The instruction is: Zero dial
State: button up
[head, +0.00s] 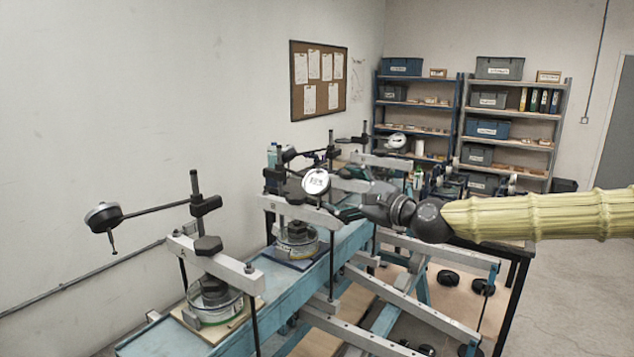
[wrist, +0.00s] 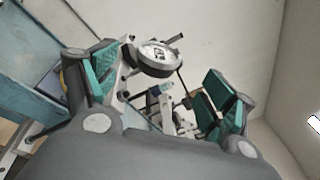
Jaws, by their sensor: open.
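A round dial gauge with a white face (head: 316,182) is mounted on a post above the middle lever frame in the head view. My gripper (head: 338,198) is just right of this dial, its fingers pointing toward it. In the wrist view the dial (wrist: 158,54) shows up ahead between the tips of the two green-padded fingers, nearer the left one. My gripper (wrist: 170,70) is open, with nothing held. Whether a finger touches the dial cannot be told, and its needle is too small to read.
Another dial gauge (head: 103,217) hangs on a rod at the left, over the nearest lever frame (head: 215,262). The frames sit on a long blue bench (head: 290,287). Shelves (head: 512,125) stand at the back; the right floor is clear.

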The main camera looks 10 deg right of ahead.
aim_at(309, 179)
jog(key=p+x, duration=0.4)
jog(key=x, duration=0.5)
jog(key=shift+w+a, duration=0.15)
jog(key=shift+w, duration=0.2)
jog(key=c, duration=1.1)
jog(key=shift+o, duration=0.4)
jog(key=shift+c, duration=0.2)
